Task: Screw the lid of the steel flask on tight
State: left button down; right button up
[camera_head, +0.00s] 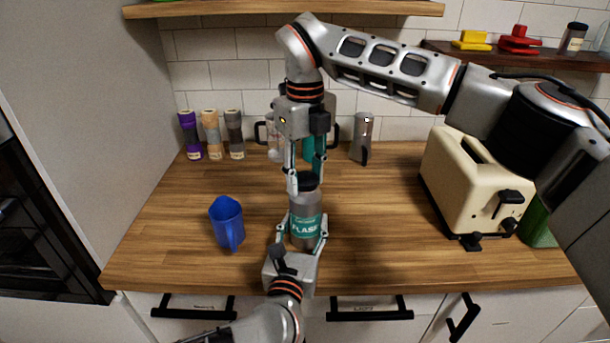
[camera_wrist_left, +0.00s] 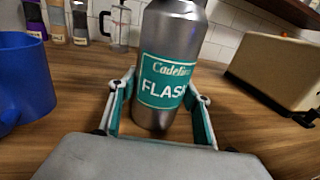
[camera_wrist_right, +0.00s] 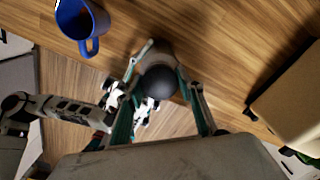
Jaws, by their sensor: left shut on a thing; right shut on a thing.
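The steel flask (camera_head: 305,212), grey with a teal label, stands upright on the wooden counter near its front middle. My left gripper (camera_head: 306,238) is shut on its lower body from the front; the left wrist view shows a finger on each side of the flask (camera_wrist_left: 172,45). The dark lid (camera_head: 307,180) sits on top of the flask. My right gripper (camera_head: 305,176) points down from above and is shut on the lid. The right wrist view shows the round lid (camera_wrist_right: 159,82) between its fingers. How tightly the lid sits cannot be seen.
A blue mug (camera_head: 227,222) stands left of the flask. A cream toaster (camera_head: 465,185) stands to the right. Several canisters (camera_head: 211,135), a glass press (camera_head: 272,138) and a grey grinder-like thing (camera_head: 362,138) stand by the back wall. Counter around the flask is clear.

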jog(key=m, duration=0.3)
jog(key=shift+c, duration=0.2)
jog(key=shift+o, duration=0.2)
jog(key=m, duration=0.4)
dwell(0.5)
jog(key=o, duration=1.2)
jog(key=shift+o, duration=0.2)
jog(key=shift+r, duration=2.25)
jog(key=shift+c, duration=0.6)
